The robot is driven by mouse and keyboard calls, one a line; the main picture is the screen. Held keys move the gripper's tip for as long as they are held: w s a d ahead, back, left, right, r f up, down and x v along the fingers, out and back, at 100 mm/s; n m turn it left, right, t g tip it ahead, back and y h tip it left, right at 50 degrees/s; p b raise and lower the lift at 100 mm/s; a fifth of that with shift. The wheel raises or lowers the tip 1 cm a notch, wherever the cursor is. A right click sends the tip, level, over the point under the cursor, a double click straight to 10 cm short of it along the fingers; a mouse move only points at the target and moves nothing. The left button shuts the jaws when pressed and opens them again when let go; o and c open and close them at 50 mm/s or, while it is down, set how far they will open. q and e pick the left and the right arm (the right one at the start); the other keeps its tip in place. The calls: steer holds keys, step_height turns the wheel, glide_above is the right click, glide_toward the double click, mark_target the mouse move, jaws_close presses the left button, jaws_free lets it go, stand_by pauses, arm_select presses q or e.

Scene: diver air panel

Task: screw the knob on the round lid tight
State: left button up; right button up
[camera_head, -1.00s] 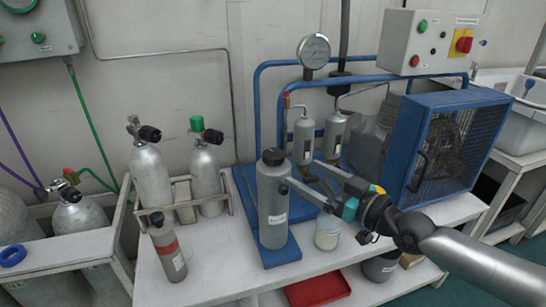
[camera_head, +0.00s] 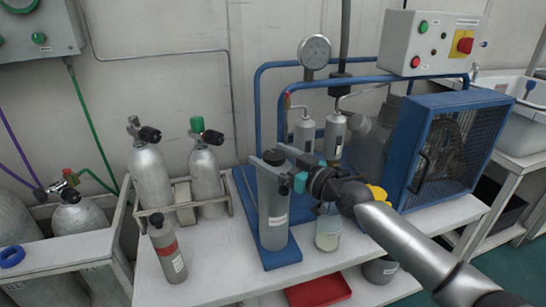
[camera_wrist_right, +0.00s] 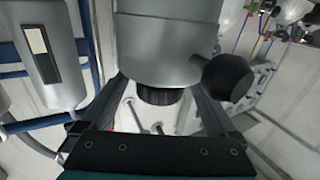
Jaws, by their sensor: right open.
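A tall grey cylinder (camera_head: 272,215) stands upright on a blue base plate, with a dark knob (camera_head: 273,156) on its round lid. My right gripper (camera_head: 270,158) is at the top of the cylinder, coming in from the right, its fingers spread around the knob. In the right wrist view the cylinder (camera_wrist_right: 168,45) appears inverted. The ribbed black knob (camera_wrist_right: 160,95) lies between the two open fingers (camera_wrist_right: 160,100), with a gap visible on each side. Whether the knob is fully seated cannot be told. My left gripper is out of view.
A black ball (camera_wrist_right: 228,77) shows beside the cylinder in the wrist view. Two gas bottles (camera_head: 205,175) stand in a rack at left. A small red-banded bottle (camera_head: 167,248) stands in front. A jar (camera_head: 328,233) and a blue caged compressor (camera_head: 450,150) are at right.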

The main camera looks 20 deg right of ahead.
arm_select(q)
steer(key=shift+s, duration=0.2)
arm_select(e)
steer(key=shift+c, duration=0.5)
steer(key=c, duration=1.3)
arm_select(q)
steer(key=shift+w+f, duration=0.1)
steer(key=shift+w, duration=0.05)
